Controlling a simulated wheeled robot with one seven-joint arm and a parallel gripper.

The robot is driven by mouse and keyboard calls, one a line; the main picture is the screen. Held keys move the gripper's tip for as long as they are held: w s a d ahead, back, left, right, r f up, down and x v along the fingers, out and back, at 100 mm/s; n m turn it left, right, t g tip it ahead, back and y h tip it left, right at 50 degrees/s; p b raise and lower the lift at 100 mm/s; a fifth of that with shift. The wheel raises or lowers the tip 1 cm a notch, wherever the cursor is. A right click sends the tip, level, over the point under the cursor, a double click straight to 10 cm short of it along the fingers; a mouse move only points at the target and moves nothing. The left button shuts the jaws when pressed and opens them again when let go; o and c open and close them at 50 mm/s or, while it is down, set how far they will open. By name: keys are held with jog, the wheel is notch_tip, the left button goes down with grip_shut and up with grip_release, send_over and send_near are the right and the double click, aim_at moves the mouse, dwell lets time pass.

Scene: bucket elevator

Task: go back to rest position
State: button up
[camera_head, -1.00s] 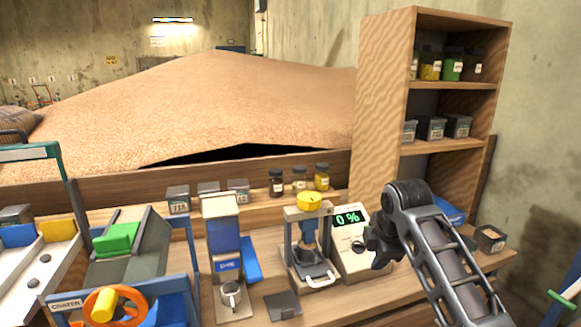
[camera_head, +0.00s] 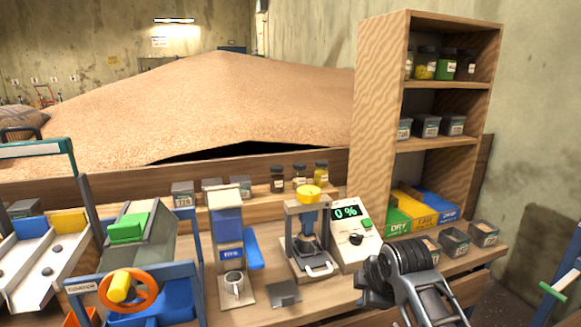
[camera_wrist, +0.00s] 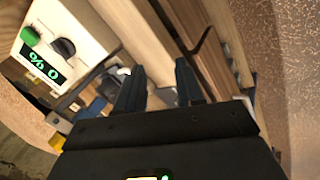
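My arm shows at the lower right of the head view, folded low over the front of the bench, and its dark end is at about the bench's front edge. In the wrist view my gripper (camera_wrist: 158,85) has its two dark blue fingers apart, with nothing seen between them. The gripper's fingertips cannot be made out in the head view. The wrist view is tilted and shows the meter with "0 %" at its upper left.
The meter (camera_head: 353,238) and the press with a yellow knob (camera_head: 309,190) stand left of my arm. A metal cup (camera_head: 234,283) stands further left.

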jog(key=s+a+f+m+t+y, duration=0.15)
jog(key=s+f+m, duration=0.35)
jog(key=s, duration=0.6)
jog(key=s+a+f+m+t+h, duration=0.1)
jog(key=s+a+f+m+t, duration=0.1)
jog(key=s+f, duration=0.6)
jog(key=s+d+r+m+t, duration=0.1)
jog(key=s+r+m, duration=0.1)
jog(key=s, duration=0.7)
jog(key=s+d+r+m+t, duration=0.1)
jog(key=s+d+r+m, duration=0.15)
jog(key=s, duration=0.65)
jog(key=s+d+r+m+t+h, duration=0.1)
jog(key=s+d+r+m, duration=0.1)
jog(key=s+r, duration=0.6)
jog(key=s+d+r+m+t, duration=0.2)
jog(key=s+r+m, duration=0.1)
jog(key=s+r, duration=0.6)
jog(key=shift+d+r+h, duration=0.15)
jog(key=shift+d+h, duration=0.15)
jog(key=shift+h, duration=0.05)
